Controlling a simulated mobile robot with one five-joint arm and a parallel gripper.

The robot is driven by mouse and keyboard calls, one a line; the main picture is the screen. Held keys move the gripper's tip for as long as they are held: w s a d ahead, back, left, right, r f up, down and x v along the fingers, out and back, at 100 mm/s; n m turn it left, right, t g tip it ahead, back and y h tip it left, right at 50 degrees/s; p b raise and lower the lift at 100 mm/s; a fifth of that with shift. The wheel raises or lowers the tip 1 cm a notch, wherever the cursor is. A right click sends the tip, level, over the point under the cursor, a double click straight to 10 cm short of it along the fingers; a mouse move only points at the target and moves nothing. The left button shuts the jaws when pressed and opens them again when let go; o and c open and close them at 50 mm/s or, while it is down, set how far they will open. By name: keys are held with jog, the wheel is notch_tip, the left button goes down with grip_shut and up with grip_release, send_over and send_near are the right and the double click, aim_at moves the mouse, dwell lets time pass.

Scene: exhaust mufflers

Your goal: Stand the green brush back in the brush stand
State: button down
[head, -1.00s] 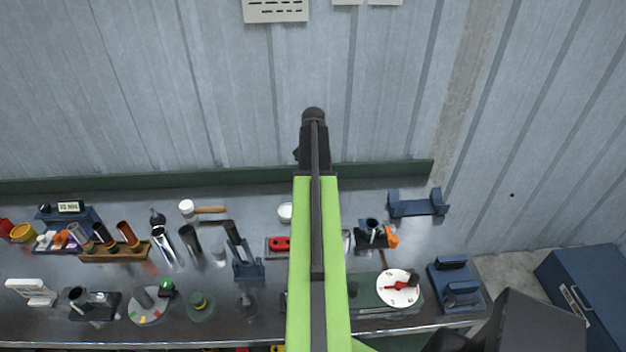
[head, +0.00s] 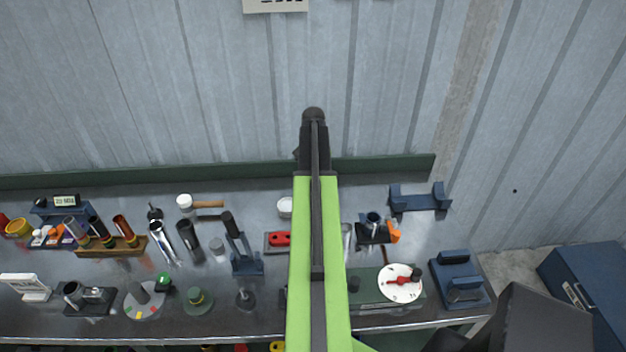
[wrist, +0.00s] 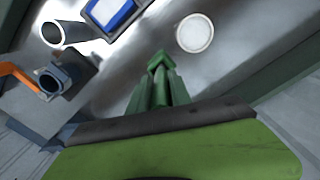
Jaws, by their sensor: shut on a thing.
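My gripper (wrist: 160,98) shows at the middle of the wrist view, shut on a dark green ribbed thing, the green brush (wrist: 159,80); only part of it shows. In the head view my black wrist end (head: 313,150) is over the back of the bench, and the brush is hidden there. A small blue stand (head: 373,229) with an open dark round cup and an orange part sits right of my arm. It also shows at the left of the wrist view (wrist: 60,80), apart from the brush. I cannot tell whether it is the brush stand.
A white round dish (head: 285,206) lies left of my arm, beyond a red piece (head: 279,239). A white dial (head: 402,283) and a blue fixture (head: 459,280) are at the right. A wooden rack of tubes (head: 110,248) is at the left. A corrugated wall closes the back.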

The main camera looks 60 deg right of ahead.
jog(key=shift+f+b, duration=1.2)
jog(key=shift+f, duration=0.1)
jog(key=c, duration=1.1)
grip_release()
jog(key=shift+r, duration=0.1)
jog(key=shift+r, duration=0.1)
notch_tip(320, 180, up, 17)
jog(key=p, duration=1.7)
jog(key=shift+d+p, duration=0.25)
jog(key=shift+p, duration=0.05)
